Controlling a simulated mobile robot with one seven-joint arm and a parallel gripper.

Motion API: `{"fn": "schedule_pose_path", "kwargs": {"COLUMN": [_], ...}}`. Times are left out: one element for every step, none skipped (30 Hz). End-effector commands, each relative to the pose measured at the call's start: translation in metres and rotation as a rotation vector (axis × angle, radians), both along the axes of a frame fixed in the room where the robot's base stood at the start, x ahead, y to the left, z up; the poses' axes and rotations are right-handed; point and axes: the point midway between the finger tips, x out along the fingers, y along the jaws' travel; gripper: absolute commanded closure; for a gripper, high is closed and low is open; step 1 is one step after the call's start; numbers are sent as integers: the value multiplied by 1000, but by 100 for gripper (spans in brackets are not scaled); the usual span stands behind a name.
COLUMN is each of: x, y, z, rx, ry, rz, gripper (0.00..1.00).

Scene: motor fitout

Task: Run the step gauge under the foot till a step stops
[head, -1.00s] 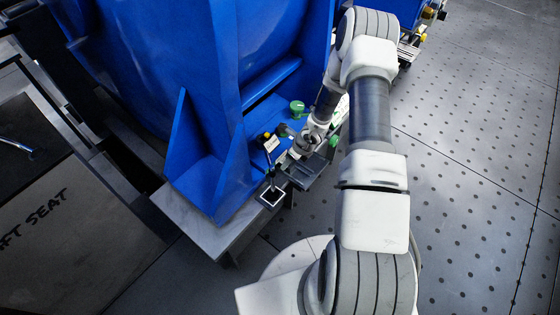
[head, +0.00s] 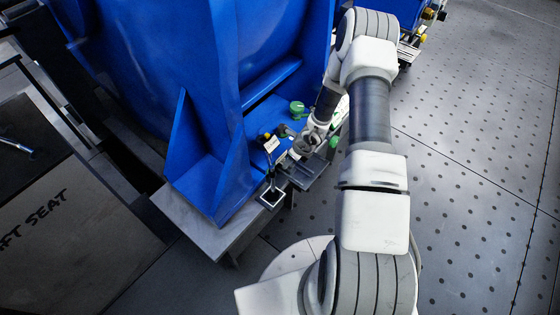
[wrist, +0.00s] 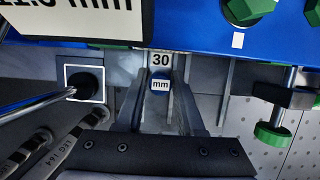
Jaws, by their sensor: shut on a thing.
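The step gauge (wrist: 160,85) is a narrow grey piece with white labels reading "30" and "mm". My gripper (wrist: 158,112) is shut on it in the wrist view, one finger on each side. The gauge's far end reaches the lower edge of the blue foot (wrist: 200,28). Whether a step touches the foot cannot be told; the part beyond the edge is hidden. In the head view the blue foot (head: 205,180) stands on a grey plate, and my gripper (head: 303,165) is low at its right side, small and partly covered by my arm.
A black-based stand with a rod (wrist: 86,82) stands left of the gauge on a white-outlined square. Grey bars, one marked "LEG 164" (wrist: 60,143), lie nearby. A green-knobbed screw (wrist: 275,132) and green nut (wrist: 240,10) are right. Dotted floor (head: 470,180) is open at right.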

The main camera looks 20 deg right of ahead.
Motion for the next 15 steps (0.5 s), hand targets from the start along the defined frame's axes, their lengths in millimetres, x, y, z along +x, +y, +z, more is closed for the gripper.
{"fn": "schedule_pose_path", "kwargs": {"x": [0, -1, -1, -2, -4, -5, -7, -8, -9, -11, -12, -14, -15, -16, -18], "y": [0, 0, -1, -2, -2, -3, -4, -5, -7, -7, -8, -9, -10, -11, -12], "z": [0, 0, 0, -1, -1, -1, -1, -1, -1, -1, -1, -1, -1, -1, -1], "rx": [0, 0, -1, -1, -1, 0, 0, -1, -1, -2, -1, -1, -1, -1, -1], "ry": [0, 0, 1, 1, 1, 1, 1, 1, 1, 1, 1, 1, 1, 1, 1], "rz": [0, 0, 0, 0, 0, 1, 1, 1, 1, 1, 1, 1, 1, 1, 1], "gripper": [100, 100, 100, 100, 100, 100, 100, 100, 100, 100, 100, 100, 100, 100, 100]}}
